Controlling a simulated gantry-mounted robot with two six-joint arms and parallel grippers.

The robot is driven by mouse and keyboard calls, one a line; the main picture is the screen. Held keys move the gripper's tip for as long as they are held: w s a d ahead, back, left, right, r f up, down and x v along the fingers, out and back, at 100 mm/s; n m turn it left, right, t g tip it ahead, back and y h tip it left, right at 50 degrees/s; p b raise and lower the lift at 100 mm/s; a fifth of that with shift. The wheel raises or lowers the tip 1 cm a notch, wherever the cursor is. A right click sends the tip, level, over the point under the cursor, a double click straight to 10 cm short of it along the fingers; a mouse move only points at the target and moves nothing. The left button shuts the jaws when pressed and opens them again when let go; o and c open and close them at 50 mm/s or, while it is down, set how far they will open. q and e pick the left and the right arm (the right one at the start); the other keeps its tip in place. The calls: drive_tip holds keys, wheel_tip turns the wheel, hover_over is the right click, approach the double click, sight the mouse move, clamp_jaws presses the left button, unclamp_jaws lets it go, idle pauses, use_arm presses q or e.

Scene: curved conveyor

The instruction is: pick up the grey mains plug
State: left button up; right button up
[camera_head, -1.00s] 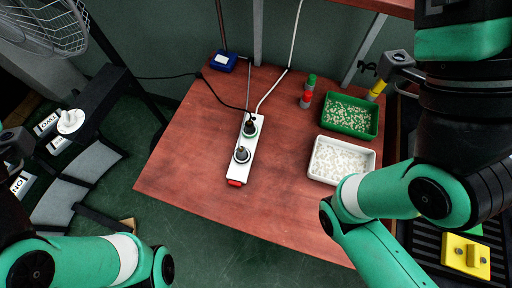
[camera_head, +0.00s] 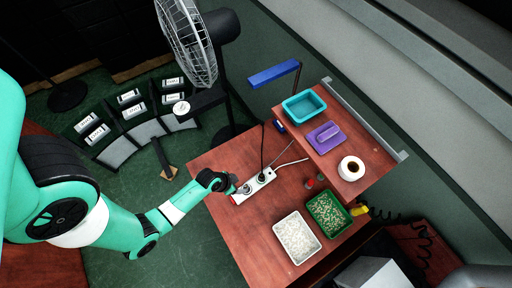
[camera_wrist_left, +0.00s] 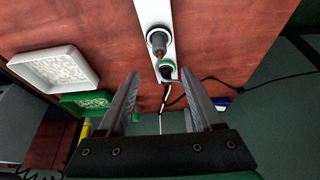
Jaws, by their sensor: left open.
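The grey mains plug (camera_wrist_left: 157,42) stands in the nearer socket of a white power strip (camera_wrist_left: 151,10); in the head view the plug (camera_head: 247,189) is small beside my left gripper (camera_head: 232,185). My right gripper is not in view.
A white tray (camera_head: 279,228) and a green tray (camera_head: 347,222) of small pieces lie on the red-brown table. A raised shelf holds a teal bin (camera_head: 286,108), a purple block (camera_head: 325,136) and a cup (camera_head: 351,168). A caged fan (camera_head: 189,40) stands behind.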

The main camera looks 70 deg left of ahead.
use_arm(q)
drive_tip(key=r, duration=0.1)
drive_tip(key=b, duration=0.5)
hover_over(246, 187)
drive_tip(key=s, duration=0.2)
wheel_tip(246, 187, down, 5)
drive_tip(key=shift+w+a+f, duration=0.2)
drive_tip(key=shift+w+f, duration=0.25)
drive_tip(key=shift+f, duration=0.1)
drive_tip(key=f, duration=0.1)
drive_tip(key=f+b, duration=0.1)
drive_tip(key=f, duration=0.1)
drive_tip(key=w+f+b, duration=0.1)
drive_tip(key=shift+d+f, duration=0.2)
drive_tip(key=shift+f, duration=0.15)
drive_tip(key=shift+w+f, duration=0.1)
drive_tip(key=shift+f, duration=0.1)
clamp_jaws()
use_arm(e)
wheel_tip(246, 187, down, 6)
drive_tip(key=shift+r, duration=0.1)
